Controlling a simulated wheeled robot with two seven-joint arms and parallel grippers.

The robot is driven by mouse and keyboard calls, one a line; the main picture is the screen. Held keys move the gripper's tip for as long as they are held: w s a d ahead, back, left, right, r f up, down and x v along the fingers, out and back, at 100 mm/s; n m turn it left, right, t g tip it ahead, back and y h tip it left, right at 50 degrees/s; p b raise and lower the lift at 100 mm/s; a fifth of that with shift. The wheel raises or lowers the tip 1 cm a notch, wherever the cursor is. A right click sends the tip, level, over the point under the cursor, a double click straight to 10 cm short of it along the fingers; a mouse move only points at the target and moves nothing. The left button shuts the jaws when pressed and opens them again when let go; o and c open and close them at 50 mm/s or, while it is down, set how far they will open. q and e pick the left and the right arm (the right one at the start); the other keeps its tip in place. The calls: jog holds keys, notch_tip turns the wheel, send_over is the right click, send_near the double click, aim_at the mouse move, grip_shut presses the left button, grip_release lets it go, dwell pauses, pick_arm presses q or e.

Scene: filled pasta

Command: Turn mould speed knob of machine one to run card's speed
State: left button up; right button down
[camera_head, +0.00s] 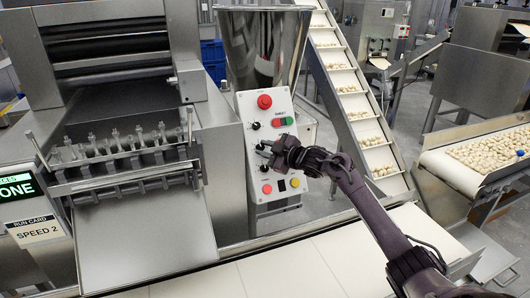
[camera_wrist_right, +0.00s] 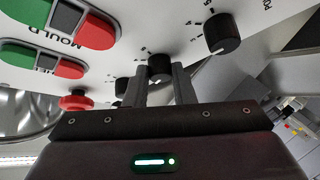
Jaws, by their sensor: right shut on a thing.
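The run card (camera_head: 37,230) at the lower left reads "SPEED 2". The control panel (camera_head: 252,104) of the machine in front of me carries several black knobs and coloured buttons. My right gripper (camera_head: 268,152) reaches the panel's middle from the right. In the right wrist view, my gripper's two fingers (camera_wrist_right: 160,82) are closed around the middle black knob (camera_wrist_right: 160,66). Another black knob (camera_wrist_right: 222,34) is at upper right, and a third (camera_wrist_right: 121,86) is partly hidden behind the left finger. The held knob's pointer cannot be read. My left gripper is not in view.
A red mushroom button (camera_wrist_right: 76,101) and green-red switches, one labelled "MOULD" (camera_wrist_right: 58,35), are near the gripper. A steel hopper (camera_head: 262,50) stands above the panel. An inclined conveyor (camera_head: 345,80) rises behind; a pale belt (camera_head: 300,262) runs below.

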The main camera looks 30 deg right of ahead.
jog(key=n+g, duration=0.1)
jog(key=n, duration=0.1)
jog(key=n+y, duration=0.1)
jog(key=n, duration=0.1)
jog(key=shift+w+d+r+g, duration=0.1)
jog(key=shift+d+r+g, duration=0.1)
jog(key=shift+g, duration=0.2)
jog(key=shift+n+g+y, duration=0.4)
jog(key=shift+n+g, duration=0.4)
jog(key=shift+n, duration=0.7)
jog(key=shift+a, duration=0.1)
jog(key=c, duration=1.2)
grip_release()
